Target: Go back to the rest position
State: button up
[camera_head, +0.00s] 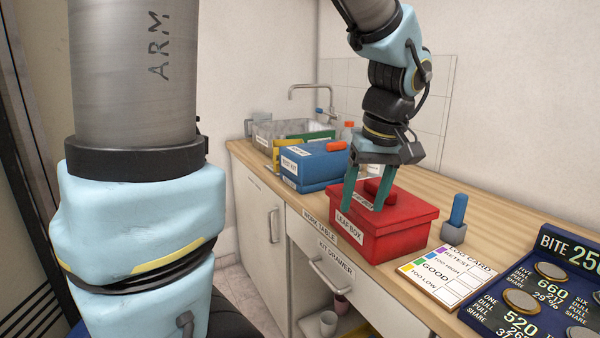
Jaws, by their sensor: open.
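My gripper (364,190) points down at the red leaf box (402,236) on the work table (262,160). Its two green fingers are apart, with the near side of the box and part of its lid between and behind them. The red lid handle (380,187) shows beside the right finger, and I see no grip on it. Whether the fingertips touch the lid cannot be told. My arm rises from the gripper toward the top of the view.
A blue test kit box (313,168), a sink with a tap (308,88), a blue item in a grey holder (457,218), a log card (452,272) and a dark blue board with round discs (545,290) crowd the table. The kit drawer (330,268) is below.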

jog(key=a+f+m, duration=0.1)
jog(key=a+f, duration=0.3)
jog(key=a, duration=0.5)
jog(key=a+f+m+h+p, duration=0.1)
jog(key=a+f+m, duration=0.1)
jog(key=a+f, duration=0.3)
jog(key=a, duration=0.4)
jog(key=shift+w+f, duration=0.2)
jog(key=shift+f, duration=0.05)
jog(key=shift+a, duration=0.1)
